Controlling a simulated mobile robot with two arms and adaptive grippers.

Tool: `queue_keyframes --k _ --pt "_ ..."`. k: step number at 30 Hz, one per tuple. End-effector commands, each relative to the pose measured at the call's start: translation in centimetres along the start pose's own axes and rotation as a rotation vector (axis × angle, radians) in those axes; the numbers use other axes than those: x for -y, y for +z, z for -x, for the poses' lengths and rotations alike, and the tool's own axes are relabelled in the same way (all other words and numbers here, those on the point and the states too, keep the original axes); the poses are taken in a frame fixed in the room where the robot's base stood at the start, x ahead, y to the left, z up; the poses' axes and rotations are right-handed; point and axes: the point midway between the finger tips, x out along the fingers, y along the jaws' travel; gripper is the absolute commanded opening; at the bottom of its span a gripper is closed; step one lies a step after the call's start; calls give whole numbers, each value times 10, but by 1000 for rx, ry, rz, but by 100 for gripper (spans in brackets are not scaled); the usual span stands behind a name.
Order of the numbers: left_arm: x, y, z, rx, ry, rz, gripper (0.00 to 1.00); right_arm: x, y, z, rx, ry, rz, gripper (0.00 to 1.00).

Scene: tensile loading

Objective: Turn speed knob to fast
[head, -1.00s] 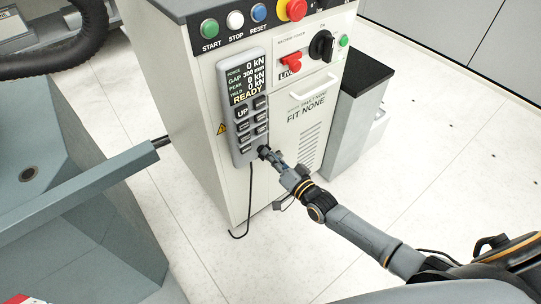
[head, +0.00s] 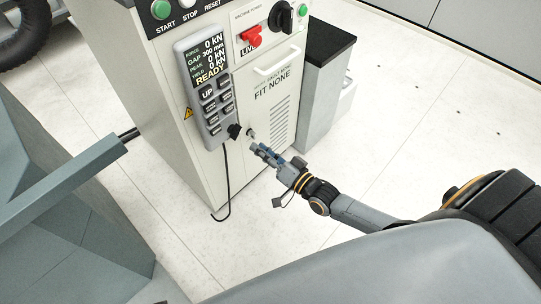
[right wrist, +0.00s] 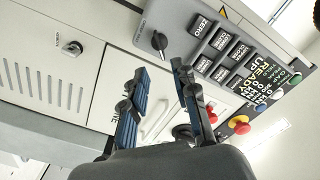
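A small black knob (head: 235,131) sits at the lower end of the grey control pendant (head: 200,75) on the white machine cabinet. The right wrist view shows the knob (right wrist: 160,41) with a light pointer mark, beyond my fingertips. My right gripper (head: 257,150) is to the right of and below the knob, apart from it. In the right wrist view the right gripper (right wrist: 158,68) has its two fingers spread with nothing between them. The pendant display reads READY. The knob's speed labels are too small to read. My left gripper is not in view.
A small metal lock or key (right wrist: 73,47) projects from the cabinet panel near the knob. A cable hangs below the pendant. A red switch (head: 250,40) and black rotary switch (head: 282,16) sit above. A grey-teal structure (head: 60,200) fills the left. Floor in front is clear.

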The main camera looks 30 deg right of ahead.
Motion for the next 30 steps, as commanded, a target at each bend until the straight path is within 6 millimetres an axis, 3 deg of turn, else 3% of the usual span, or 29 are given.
queue_keyframes --k 3,9,26,30 --pt "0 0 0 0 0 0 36 -1 1 20 2 2 0 28" --pt "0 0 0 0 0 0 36 0 0 35 2 1 0 28" --pt "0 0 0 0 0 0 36 0 1 36 3 2 1 28" --pt "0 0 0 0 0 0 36 -9 22 37 64 58 49 28"
